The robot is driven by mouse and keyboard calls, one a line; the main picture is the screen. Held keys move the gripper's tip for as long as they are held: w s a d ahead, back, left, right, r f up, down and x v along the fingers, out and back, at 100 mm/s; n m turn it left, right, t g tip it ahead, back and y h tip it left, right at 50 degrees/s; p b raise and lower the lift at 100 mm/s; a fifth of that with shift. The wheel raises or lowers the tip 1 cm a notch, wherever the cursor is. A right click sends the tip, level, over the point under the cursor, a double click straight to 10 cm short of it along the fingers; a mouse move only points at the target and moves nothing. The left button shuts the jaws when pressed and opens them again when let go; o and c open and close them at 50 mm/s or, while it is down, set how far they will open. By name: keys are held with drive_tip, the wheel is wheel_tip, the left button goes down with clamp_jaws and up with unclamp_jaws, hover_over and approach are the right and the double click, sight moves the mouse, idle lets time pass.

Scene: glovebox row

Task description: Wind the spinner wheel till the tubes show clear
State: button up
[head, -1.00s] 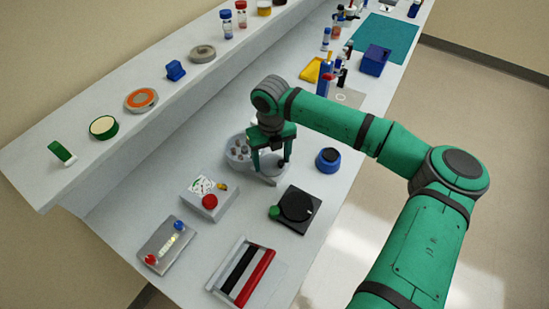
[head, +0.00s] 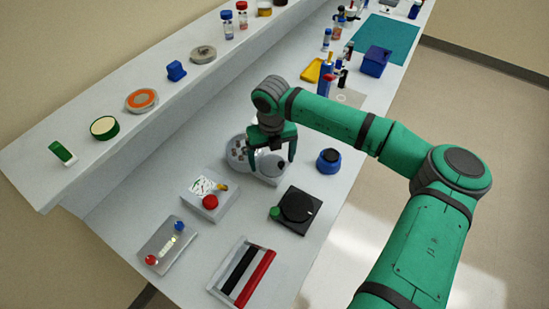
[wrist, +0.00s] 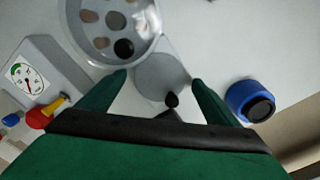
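The spinner stands on the bench, with a round bowl (head: 236,153) holding several grey, brown and dark tubes, seen closer in the wrist view (wrist: 115,22). Beside the bowl is its flat grey wheel (wrist: 160,76) with a small black knob (wrist: 171,99) near the rim. My gripper (head: 272,162) points down over the wheel, fingers spread. In the wrist view the fingers (wrist: 158,79) lie either side of the wheel and knob, with gaps to both. The head view hides part of the wheel behind the gripper. Whether the tubes' contents are clear cannot be told.
A gauge box with a red knob (head: 210,202) stands left of the spinner. A blue round jar (head: 329,160) is close on the right.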

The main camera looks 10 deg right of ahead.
sight(272, 164)
wheel_tip(272, 164, up, 11)
idle(0.6)
